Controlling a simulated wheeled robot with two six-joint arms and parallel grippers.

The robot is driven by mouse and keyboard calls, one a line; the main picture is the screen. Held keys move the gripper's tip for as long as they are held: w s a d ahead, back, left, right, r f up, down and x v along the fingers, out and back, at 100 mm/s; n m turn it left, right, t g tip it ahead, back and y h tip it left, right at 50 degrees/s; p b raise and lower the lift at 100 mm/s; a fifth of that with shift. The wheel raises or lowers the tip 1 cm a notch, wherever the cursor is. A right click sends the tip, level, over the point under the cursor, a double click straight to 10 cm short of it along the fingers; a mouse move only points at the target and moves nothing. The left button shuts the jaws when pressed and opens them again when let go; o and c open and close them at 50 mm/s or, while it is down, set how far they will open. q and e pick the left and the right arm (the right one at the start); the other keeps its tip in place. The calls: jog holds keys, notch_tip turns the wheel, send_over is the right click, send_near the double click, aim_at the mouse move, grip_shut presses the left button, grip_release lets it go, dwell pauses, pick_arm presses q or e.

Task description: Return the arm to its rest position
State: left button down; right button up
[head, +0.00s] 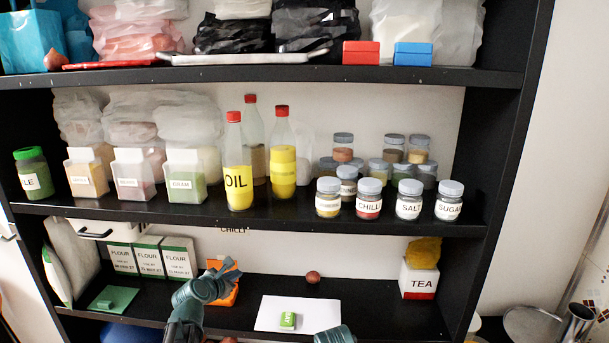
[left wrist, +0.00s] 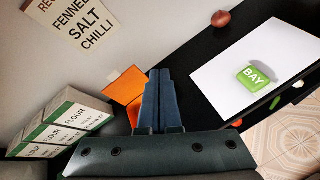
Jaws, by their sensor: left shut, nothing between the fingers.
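My left gripper (head: 222,283) is shut and empty. It is above the lower shelf, in front of an orange box (head: 226,291), and hides part of that box. In the left wrist view its blue fingers (left wrist: 158,78) lie together, with the orange box (left wrist: 129,85) just left of them. A teal part of my own body shows at the bottom edge of the head view, but no right fingers can be seen.
A green BAY box (head: 288,320) lies on a white sheet (head: 265,311), right of the left gripper. Several FLOUR boxes (head: 179,258) stand to its left. The shelf above holds an OIL bottle (head: 239,170) and several jars (head: 368,199). A TEA box (head: 418,279) stands far right.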

pick_arm(q)
jog(key=s+d+f+m+g+h+b, duration=0.1)
jog(key=s+d+f+m+g+b, duration=0.2)
jog(key=s+d+f+m+g, duration=0.85)
jog(key=s+d+f+m+y+b, duration=0.1)
jog(key=s+d+f+m+y, duration=0.1)
jog(key=s+m, duration=0.7)
jog(key=s+d+f+m+g+y+b, duration=0.1)
jog(key=s+d+f+m+y, duration=0.2)
jog(key=s+m, duration=0.7)
jog(key=shift+d+f+m, duration=0.55)
jog(key=shift+f+m, duration=0.25)
jog(key=shift+m, duration=0.05)
